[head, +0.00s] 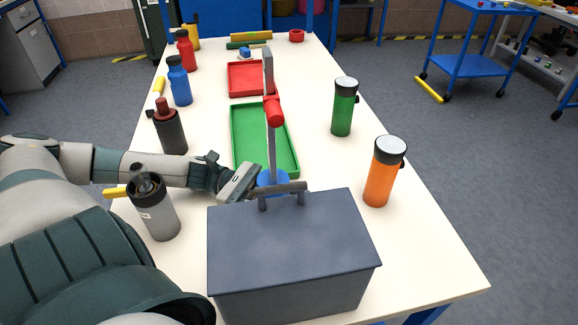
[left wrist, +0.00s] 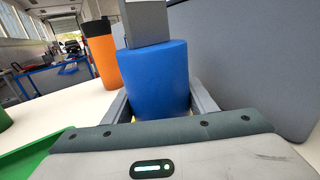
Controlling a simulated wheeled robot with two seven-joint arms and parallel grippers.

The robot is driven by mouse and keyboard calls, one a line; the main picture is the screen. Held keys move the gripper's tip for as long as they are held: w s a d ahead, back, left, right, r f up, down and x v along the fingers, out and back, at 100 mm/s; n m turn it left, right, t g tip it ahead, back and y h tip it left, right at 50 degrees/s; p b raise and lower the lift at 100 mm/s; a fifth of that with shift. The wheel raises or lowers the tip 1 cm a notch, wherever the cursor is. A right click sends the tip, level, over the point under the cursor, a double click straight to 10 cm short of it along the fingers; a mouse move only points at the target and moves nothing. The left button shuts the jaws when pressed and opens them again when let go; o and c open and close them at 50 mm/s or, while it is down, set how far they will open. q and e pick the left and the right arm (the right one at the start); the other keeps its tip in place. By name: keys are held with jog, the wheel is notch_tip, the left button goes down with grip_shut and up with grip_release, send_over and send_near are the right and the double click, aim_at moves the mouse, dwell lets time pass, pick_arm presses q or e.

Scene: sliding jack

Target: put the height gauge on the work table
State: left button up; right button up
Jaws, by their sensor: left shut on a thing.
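The height gauge has a grey upright column (head: 269,72), a red slider (head: 274,111) and a round blue base (head: 270,178). It stands about upright over the middle of the white work table (head: 420,255), behind the dark grey toolbox. My left gripper (head: 258,186) reaches in from the left and is shut on the blue base. In the left wrist view the blue base (left wrist: 155,78) sits between the two fingers, with the column (left wrist: 145,22) rising from it. The toolbox partly hides the base's underside, so I cannot tell whether it touches the table. My right gripper is not in view.
A grey toolbox (head: 290,245) stands close in front. A green tray (head: 292,160) and a red tray (head: 243,80) lie behind. Green (head: 343,108) and orange (head: 380,178) bottles stand right, several bottles left. The front right table is clear.

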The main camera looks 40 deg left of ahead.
pick_arm(q)
jog(key=o, duration=1.3)
jog(key=shift+o, duration=0.2)
jog(key=shift+v, duration=0.85)
jog(key=p+v, duration=0.2)
jog(key=v, duration=0.7)
jog(key=shift+a+r, duration=0.1)
jog(key=shift+a, duration=0.05)
jog(key=shift+s+a, duration=0.2)
jog(key=shift+a, duration=0.25)
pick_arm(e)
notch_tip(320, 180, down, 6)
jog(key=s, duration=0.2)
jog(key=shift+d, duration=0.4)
pick_arm(q)
jog(key=shift+r+p, duration=0.1)
jog(key=shift+p, duration=0.2)
